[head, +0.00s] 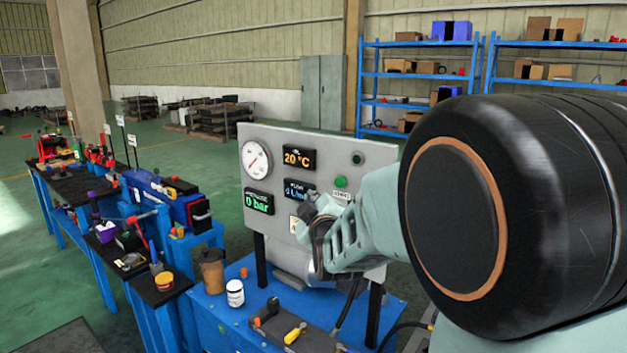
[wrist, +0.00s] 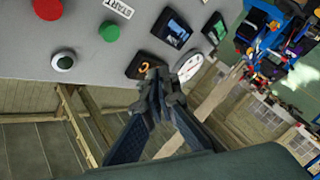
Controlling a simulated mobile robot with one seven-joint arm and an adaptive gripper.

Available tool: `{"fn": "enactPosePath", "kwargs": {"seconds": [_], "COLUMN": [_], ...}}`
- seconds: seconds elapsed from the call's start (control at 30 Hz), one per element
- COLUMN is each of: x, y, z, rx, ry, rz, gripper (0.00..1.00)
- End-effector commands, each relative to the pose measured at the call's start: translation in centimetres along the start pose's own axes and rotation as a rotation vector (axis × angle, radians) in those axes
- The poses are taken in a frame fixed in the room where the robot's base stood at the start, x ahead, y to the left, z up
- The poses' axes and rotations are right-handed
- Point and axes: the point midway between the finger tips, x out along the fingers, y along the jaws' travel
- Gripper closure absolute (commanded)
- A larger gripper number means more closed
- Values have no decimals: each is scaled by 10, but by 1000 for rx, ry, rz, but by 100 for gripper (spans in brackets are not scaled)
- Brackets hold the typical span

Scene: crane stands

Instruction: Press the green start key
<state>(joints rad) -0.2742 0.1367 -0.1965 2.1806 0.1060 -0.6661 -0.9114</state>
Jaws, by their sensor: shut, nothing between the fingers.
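The green start key (head: 341,182) is a round button on the upright grey control panel (head: 376,153), right of the small screens. In the wrist view the green start key (wrist: 109,31) lies beside a START label, up and left of my fingertips. My gripper (head: 318,222) is in front of the panel, below and left of the key in the head view. In the wrist view my gripper (wrist: 160,88) is shut and empty, apart from the key. My arm hides the panel's lower right in the head view.
The panel also bears a red button (wrist: 47,8), a pale round fitting (wrist: 64,60), several displays and a gauge (head: 256,160). Below are a brown cup (head: 212,271), a white jar (head: 235,293) and tools on a blue stand (head: 207,310). Cables hang near my arm.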

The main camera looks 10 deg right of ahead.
Motion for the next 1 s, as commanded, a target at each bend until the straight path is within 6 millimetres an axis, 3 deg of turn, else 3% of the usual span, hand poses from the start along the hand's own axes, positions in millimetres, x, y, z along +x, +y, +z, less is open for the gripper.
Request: {"fn": "enactPosePath", "kwargs": {"seconds": [0.47, 1.0], "x": [2, 48], "y": [2, 35], "z": [-1, 35], "rx": [6, 5], "ry": [5, 4], "rz": [6, 8], "gripper": [100, 100]}}
